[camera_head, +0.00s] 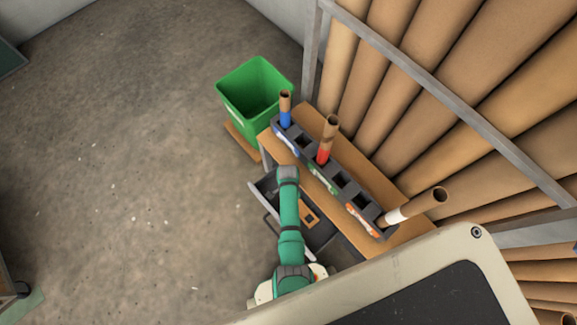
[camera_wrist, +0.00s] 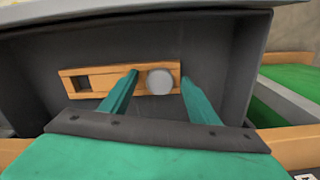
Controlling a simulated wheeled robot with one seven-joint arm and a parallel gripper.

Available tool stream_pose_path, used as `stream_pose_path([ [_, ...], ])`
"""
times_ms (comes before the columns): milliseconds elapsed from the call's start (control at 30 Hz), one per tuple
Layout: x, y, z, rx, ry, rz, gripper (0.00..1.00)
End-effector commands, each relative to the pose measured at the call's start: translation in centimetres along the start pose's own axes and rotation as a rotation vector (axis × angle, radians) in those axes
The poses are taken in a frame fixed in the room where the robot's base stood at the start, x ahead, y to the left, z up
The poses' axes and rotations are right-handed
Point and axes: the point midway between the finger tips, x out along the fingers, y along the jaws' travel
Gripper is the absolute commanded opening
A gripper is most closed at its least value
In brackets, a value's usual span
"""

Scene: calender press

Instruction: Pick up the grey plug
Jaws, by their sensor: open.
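The grey plug (camera_wrist: 159,81) is a round, light grey piece on a wooden block (camera_wrist: 107,72) inside a dark drawer (camera_wrist: 210,45). My gripper (camera_wrist: 158,82) is open, with one green finger on each side of the plug in the wrist view. I cannot tell whether either finger touches it. The block also has a dark square hole at its left end. In the head view, the open drawer (camera_head: 264,190) lies below my green arm, and part of the block (camera_head: 309,217) shows beside the arm. The plug and my fingers are hidden there.
A wooden bench (camera_head: 405,228) carries dark holders with cardboard tubes banded blue (camera_head: 286,110), red (camera_head: 325,140) and white (camera_head: 415,206). A green bin (camera_head: 250,85) stands at the bench's far end. Large brown rolls (camera_head: 420,80) fill the right side. The floor at left is clear.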

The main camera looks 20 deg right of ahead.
Motion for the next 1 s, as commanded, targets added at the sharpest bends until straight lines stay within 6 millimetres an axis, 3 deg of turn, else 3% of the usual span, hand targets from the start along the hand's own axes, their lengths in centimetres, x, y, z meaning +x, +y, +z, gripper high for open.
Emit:
stream_pose_path([
  [67,0.0,0.0,0.0,0.000,0.000,0.000,0.51],
  [233,0.0,0.0,0.0,0.000,0.000,0.000,0.12],
  [733,-0.4,0.0,0.0,0.000,0.000,0.000,0.12],
  [1000,-3.3,0.0,0.0,-0.001,0.001,-0.002,0.12],
])
